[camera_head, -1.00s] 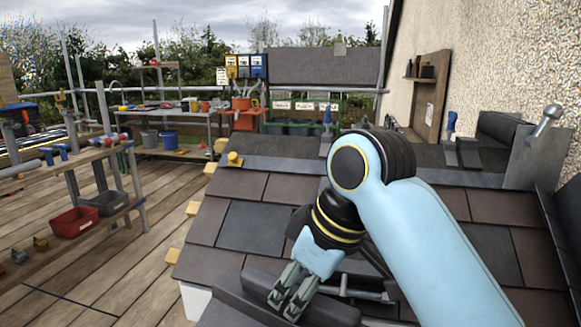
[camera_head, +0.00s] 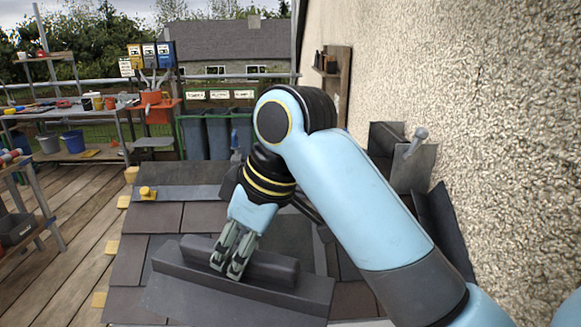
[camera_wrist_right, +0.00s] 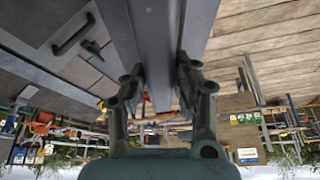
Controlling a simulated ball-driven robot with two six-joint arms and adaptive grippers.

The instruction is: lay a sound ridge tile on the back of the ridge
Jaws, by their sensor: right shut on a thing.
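In the head view my right gripper (camera_head: 228,266) is shut on the rounded top of a long dark grey ridge tile (camera_head: 270,270), whose wide wing slopes toward me. The wrist view shows the tile (camera_wrist_right: 152,40) running between the two fingers (camera_wrist_right: 158,85). The tile appears to be over the near roof slope; whether it touches the slates cannot be told. The ridge (camera_head: 185,172) runs across the top of the roof behind it, with a grey metal strip (camera_head: 190,192) below. My arm hides part of the ridge. My left gripper is not in view.
A workbench (camera_head: 75,107) and bins (camera_head: 218,133) stand beyond. The wooden deck (camera_head: 62,200) at left has free room.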

